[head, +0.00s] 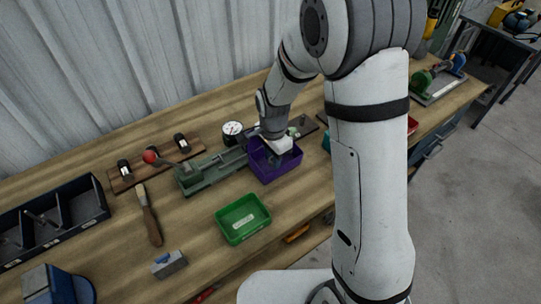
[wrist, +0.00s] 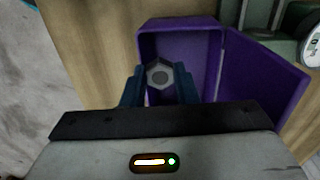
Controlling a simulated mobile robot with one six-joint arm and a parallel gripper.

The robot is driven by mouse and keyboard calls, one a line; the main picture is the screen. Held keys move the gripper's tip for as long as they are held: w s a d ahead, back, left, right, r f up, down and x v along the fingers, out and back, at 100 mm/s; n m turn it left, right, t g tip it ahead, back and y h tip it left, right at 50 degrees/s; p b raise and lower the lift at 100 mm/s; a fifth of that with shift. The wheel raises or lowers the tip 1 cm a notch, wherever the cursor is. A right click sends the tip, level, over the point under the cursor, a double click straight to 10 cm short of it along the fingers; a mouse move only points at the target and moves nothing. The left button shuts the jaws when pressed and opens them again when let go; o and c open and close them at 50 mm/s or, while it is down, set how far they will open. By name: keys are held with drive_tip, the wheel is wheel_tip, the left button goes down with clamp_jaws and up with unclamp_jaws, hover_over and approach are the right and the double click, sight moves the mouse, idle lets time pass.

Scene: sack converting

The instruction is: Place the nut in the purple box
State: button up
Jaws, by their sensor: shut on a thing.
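The purple box (head: 262,172) stands on the workbench near the middle of the head view, open at the top. It also shows in the wrist view (wrist: 268,72), filling much of the picture beyond my gripper. My gripper (wrist: 159,82) is shut on the nut (wrist: 159,74), a grey hexagonal piece with a dark round centre, held between the two blue fingertips. In the wrist view the nut shows against the inside of the purple box. In the head view my gripper (head: 281,146) is over the box, and the nut is hidden there.
A green tray (head: 243,236) sits in front of the purple box. A green vise-like tool (head: 207,172) and a round dial gauge (head: 232,129) stand close behind and left. A brush (head: 150,218), a dark divided bin (head: 88,205) and a small grey block (head: 169,264) lie farther left.

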drive_tip(key=shift+f, duration=0.1)
drive_tip(key=shift+f+b, duration=0.4)
drive_tip(key=shift+b, duration=0.05)
drive_tip(key=shift+f, duration=0.1)
drive_tip(key=shift+s, duration=0.1)
drive_tip(key=o, duration=1)
drive_tip(key=shift+s+f, duration=0.15)
wheel_tip(320, 180, up, 13)
drive_tip(key=s+d+r+n+t, duration=0.1)
drive_tip(key=s+d+r+n, duration=0.1)
drive_tip(key=s, duration=0.4)
drive_tip(key=s+d+r+n+t, duration=0.1)
drive_tip(key=s+d+r+n, duration=0.2)
drive_tip(key=s+d+n, duration=0.2)
drive_tip(key=s+d+r+n+t, duration=0.1)
drive_tip(key=s+d+r+n, duration=0.1)
drive_tip(key=s+d+n, duration=0.2)
drive_tip(key=shift+s+d+r, duration=0.2)
drive_tip(key=shift+s+d, duration=0.45)
drive_tip(key=shift+s+d+r, duration=0.15)
drive_tip(key=shift+s+d, duration=0.5)
